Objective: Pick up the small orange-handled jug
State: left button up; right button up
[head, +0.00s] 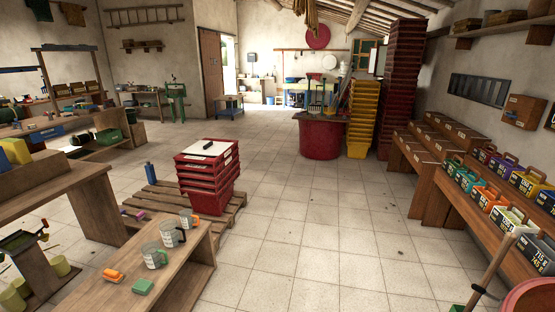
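Three clear jugs stand upright in a row on the low wooden bench (190,275) at the lower left of the head view. The far jug (186,219) looks the smallest and has an orange handle on its right. The middle jug (167,234) has a dark handle. The jugs stand close together. Neither of my grippers shows in the head view.
An orange item (112,275) and a green block (143,287) lie on the bench near the jugs. Behind it, stacked red crates (208,180) stand on a pallet (220,217). A wooden table (85,180) stands left. The tiled floor (310,235) right of the bench is clear.

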aim_at(191, 220)
jog(key=i, duration=0.55)
jog(key=i+l+u, duration=0.15)
jog(key=i, duration=0.95)
jog(key=i+l+u, duration=0.1)
jog(key=i, duration=0.45)
jog(key=l, duration=0.1)
